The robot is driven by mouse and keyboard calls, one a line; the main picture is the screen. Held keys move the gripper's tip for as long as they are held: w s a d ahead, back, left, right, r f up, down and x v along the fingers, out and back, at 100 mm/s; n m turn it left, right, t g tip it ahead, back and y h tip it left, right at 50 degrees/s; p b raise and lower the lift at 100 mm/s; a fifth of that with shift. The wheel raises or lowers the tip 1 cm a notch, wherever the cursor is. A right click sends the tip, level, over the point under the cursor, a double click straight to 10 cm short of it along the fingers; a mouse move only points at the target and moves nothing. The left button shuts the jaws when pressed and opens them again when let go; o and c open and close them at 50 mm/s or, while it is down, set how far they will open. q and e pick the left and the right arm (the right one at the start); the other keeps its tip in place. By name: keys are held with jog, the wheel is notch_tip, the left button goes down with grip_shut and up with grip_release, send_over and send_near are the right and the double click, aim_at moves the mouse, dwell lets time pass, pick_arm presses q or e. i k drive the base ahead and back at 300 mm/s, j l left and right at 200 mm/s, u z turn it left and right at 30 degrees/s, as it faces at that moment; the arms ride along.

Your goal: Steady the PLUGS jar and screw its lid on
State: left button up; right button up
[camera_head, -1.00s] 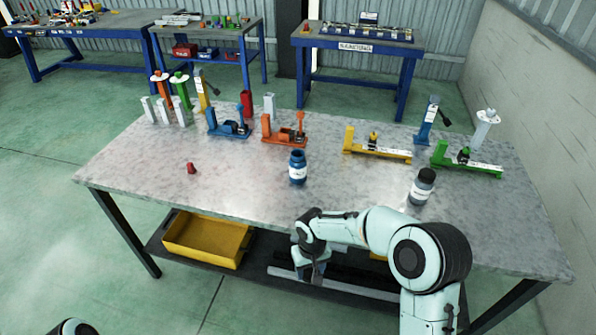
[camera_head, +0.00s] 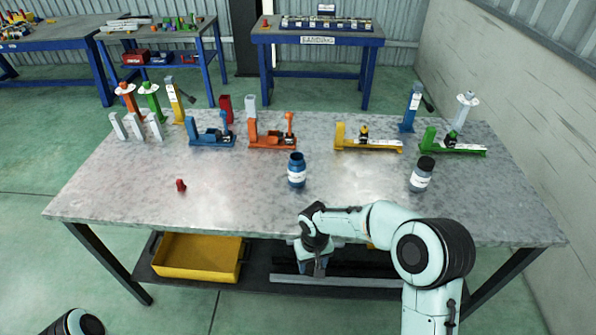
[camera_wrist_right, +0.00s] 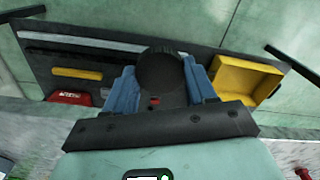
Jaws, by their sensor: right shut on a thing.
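A blue jar (camera_head: 296,172) with a white label stands upright near the middle of the table, with no lid visible on it. A second jar (camera_head: 421,176), clear-grey with a white label and black lid, stands upright to its right. I cannot read either label. My right gripper (camera_head: 318,268) hangs at the table's front edge, nearer to me than the blue jar and apart from it. In the right wrist view its blue fingers are shut on a round black lid (camera_wrist_right: 161,75). My left gripper is out of view; only a piece of my left arm shows at bottom left.
The grey table (camera_head: 240,190) is clear around the blue jar. A small red part (camera_head: 181,185) lies to the left. Blue, orange, yellow and green fixtures line the back. A yellow bin (camera_head: 198,257) and bars lie on the shelf below.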

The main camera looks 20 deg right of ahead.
aim_at(297, 165)
jog(key=i+j+z, duration=0.2)
jog(key=j, duration=0.2)
jog(key=j+z, duration=0.45)
jog(key=j, duration=0.35)
jog(key=i, duration=0.1)
